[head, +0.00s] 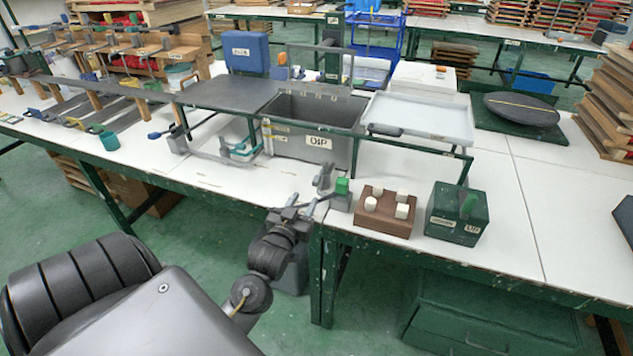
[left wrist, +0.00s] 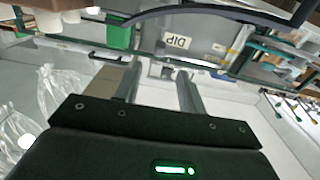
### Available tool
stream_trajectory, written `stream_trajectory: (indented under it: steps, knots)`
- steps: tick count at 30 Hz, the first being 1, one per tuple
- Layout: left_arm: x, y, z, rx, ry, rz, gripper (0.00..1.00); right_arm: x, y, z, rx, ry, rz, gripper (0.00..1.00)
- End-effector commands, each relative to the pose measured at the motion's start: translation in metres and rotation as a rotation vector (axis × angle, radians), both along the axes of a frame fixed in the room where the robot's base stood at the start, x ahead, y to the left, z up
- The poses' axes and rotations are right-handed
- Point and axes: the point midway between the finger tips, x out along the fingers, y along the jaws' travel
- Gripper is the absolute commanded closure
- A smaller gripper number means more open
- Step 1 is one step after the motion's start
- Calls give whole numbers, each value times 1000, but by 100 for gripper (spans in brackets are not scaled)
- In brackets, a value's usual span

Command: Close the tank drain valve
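The grey tank (head: 312,142), labelled DIP, stands on the white bench under a green frame. It shows upside down in the left wrist view (left wrist: 205,62). A small grey fitting (left wrist: 162,71) shows low on the tank's front, between my fingers in the picture; I cannot tell whether it is the drain valve or how it is turned. My left gripper (head: 310,204) is at the bench's front edge, before the tank. In the left wrist view its two fingers (left wrist: 157,88) are apart with nothing held. My right gripper is not in view.
A green block (head: 342,186) on a grey base stands close right of my left gripper. Beyond it are a brown block with white pegs (head: 386,228) and a green box (head: 457,214). A pale tray (head: 425,112) lies right of the tank.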

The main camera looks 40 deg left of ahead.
Motion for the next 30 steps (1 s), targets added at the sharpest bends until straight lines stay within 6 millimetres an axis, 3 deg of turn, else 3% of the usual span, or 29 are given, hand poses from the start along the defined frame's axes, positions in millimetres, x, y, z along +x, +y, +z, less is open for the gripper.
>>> stream_trajectory:
  steps: [15,21,30]
  knots:
    - [82,28,1,0,1,0,60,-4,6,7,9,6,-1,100]
    - [95,33,0,0,1,-1,60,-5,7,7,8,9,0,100]
    - [97,33,0,0,1,-1,60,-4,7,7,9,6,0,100]
